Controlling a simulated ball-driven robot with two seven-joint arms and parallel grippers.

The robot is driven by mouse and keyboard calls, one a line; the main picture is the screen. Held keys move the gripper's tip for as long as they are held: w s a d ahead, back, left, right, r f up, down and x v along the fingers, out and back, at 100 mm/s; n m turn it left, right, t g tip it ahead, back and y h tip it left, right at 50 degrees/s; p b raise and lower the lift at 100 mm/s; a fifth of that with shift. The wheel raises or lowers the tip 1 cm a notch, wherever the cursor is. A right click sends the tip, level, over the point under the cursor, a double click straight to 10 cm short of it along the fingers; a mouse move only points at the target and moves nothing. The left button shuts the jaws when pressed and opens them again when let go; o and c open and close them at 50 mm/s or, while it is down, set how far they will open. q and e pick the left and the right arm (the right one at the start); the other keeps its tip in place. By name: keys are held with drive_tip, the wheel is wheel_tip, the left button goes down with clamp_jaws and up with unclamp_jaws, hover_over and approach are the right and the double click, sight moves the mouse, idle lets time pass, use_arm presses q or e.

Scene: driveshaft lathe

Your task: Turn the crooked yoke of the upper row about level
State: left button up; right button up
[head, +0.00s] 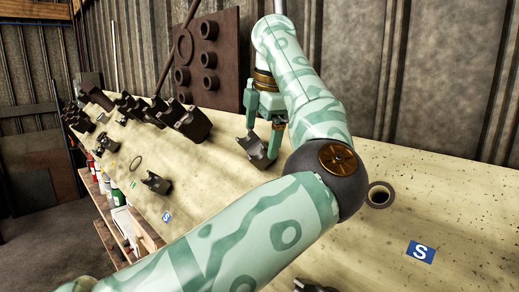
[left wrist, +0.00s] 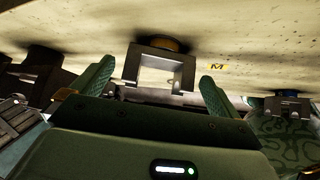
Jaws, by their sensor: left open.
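A dark grey U-shaped yoke (head: 257,151) is on the pale bench under my left gripper (head: 264,131). The gripper is open with its fingers pointing down over the yoke. In the left wrist view the yoke (left wrist: 161,50) shows its forked end between the two green fingers (left wrist: 156,90), with a gap on both sides. Another dark yoke (head: 155,182) is on the bench to the left, nearer the front. I cannot tell from these views how far either one is turned. My right gripper is not in view.
A dark ring (head: 380,195) and a blue S label (head: 420,251) are right of my elbow. Dark metal parts (head: 186,121) and a brown peg board (head: 205,60) stand farther back. A yellow M label (left wrist: 217,67) is near the yoke.

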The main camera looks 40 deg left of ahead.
sight(256, 151)
use_arm(q)
drive_tip(key=x, duration=0.2)
drive_tip(key=shift+s+a+f, duration=0.1)
drive_tip(key=shift+s+f, duration=0.1)
drive_tip(key=shift+f, duration=0.15)
drive_tip(key=shift+w+a+f, duration=0.2)
drive_tip(key=shift+f, duration=0.45)
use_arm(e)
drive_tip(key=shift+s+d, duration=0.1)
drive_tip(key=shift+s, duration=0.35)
use_arm(q)
drive_tip(key=shift+r, duration=0.1)
drive_tip(key=c, duration=1.9)
drive_tip(key=shift+s+r+p, duration=0.1)
drive_tip(key=shift+r+p, duration=0.05)
drive_tip(key=shift+p, duration=0.25)
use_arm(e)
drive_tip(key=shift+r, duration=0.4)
